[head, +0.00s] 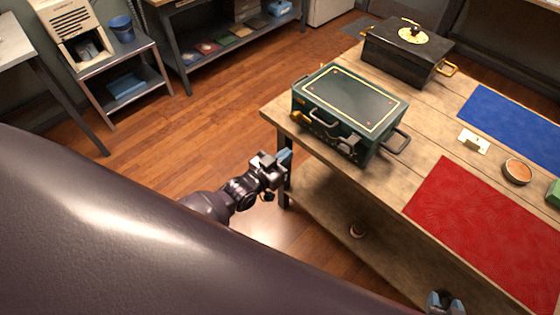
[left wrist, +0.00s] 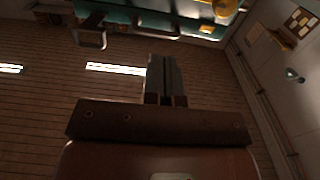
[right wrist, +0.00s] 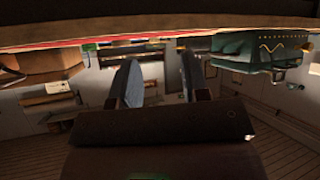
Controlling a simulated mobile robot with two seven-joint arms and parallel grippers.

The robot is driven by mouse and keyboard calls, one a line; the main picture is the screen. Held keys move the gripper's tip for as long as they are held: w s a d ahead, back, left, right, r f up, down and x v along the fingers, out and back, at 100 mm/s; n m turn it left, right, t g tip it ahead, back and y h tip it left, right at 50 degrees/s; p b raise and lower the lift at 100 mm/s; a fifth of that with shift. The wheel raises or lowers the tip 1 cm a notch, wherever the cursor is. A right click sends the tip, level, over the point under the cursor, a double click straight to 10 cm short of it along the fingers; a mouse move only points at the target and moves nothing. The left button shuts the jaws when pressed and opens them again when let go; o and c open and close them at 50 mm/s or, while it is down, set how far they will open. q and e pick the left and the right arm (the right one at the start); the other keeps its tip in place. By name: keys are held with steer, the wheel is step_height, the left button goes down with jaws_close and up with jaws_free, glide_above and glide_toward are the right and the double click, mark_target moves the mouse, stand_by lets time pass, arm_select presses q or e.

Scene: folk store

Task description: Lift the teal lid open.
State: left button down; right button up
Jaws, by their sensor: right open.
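The teal case (head: 345,118) stands on the wooden table near its left corner, with its gold-trimmed lid (head: 352,94) down. A dark handle (head: 333,130) and gold latches are on its front. My left gripper (head: 286,156) is off the table edge, in front of and below the case, apart from it. In the left wrist view its fingers (left wrist: 165,78) are together and empty, with the handle (left wrist: 156,27) above them. My right gripper (head: 446,300) is at the table's front edge; its fingers (right wrist: 157,82) are apart and empty. The case also shows in the right wrist view (right wrist: 250,50).
A black box (head: 405,52) with gold handles stands behind the case. A red mat (head: 485,225), a blue mat (head: 510,122), a round tin (head: 517,172) and a small card (head: 473,141) lie to the right.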

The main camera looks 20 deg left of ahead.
arm_select(q)
steer(key=b+x, duration=0.3)
steer(key=x, duration=0.5)
arm_select(e)
steer(key=shift+w+f, duration=0.35)
steer(key=shift+f, duration=0.2)
steer(key=shift+w+f, duration=0.3)
steer(key=shift+f, duration=0.2)
steer(key=shift+s, duration=0.1)
steer(key=shift+s+f, duration=0.45)
steer(key=shift+w, duration=0.1)
steer(key=shift+w+r+t, duration=0.3)
steer(key=shift+w+r, duration=0.2)
steer(key=shift+s+f, duration=0.1)
steer(key=shift+s+f, duration=0.4)
steer(key=shift+s, duration=0.1)
